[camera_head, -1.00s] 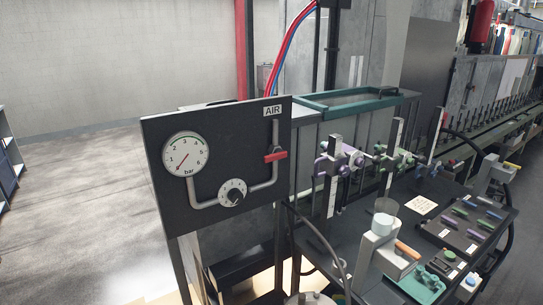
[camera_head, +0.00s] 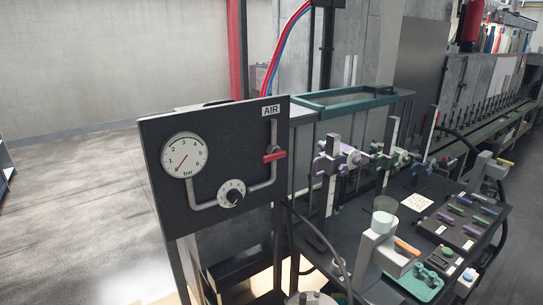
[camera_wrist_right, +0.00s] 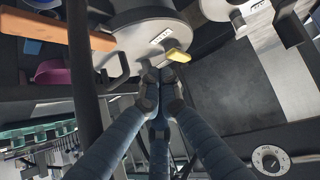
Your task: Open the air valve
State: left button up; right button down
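The black air panel (camera_head: 222,112) stands at left centre in the head view, with an AIR label at its top right. The air valve has a red lever (camera_head: 274,156), which lies roughly across the vertical grey pipe. The round pressure gauge (camera_head: 184,155) has its red needle toward the low end, lower left. A regulator knob (camera_head: 232,193) sits on the lower pipe. My right gripper (camera_wrist_right: 160,75) shows in the right wrist view with its blue-grey fingertips together and nothing visible between them. The red lever is not seen in that view. My left gripper is not in view.
A yellow lever (camera_wrist_right: 178,55) on a labelled white device lies just beyond the right fingertips. A dial (camera_wrist_right: 270,160) shows at lower right there. Right of the panel are a teal-rimmed trough (camera_head: 350,102) and a black bench with clamps. Open floor (camera_head: 75,205) lies left.

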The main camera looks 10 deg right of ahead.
jog(key=w+r+t+y, duration=0.1)
jog(key=w+r+t, duration=0.2)
jog(key=w+r, duration=0.55)
jog(key=w+r+t+y, duration=0.1)
jog(key=w+r+t, duration=0.4)
jog(key=r, duration=0.7)
jog(key=w+a+r+n+t+y, duration=0.1)
jog(key=r+y, duration=0.2)
jog(key=r, duration=0.6)
jog(key=w+a+r+n+t+y, duration=0.1)
jog(key=w+r+n+y, duration=0.1)
jog(key=r, duration=0.8)
jog(key=shift+w+a+y, duration=0.15)
jog(key=shift+a+y, duration=0.25)
jog(key=shift+y, duration=0.1)
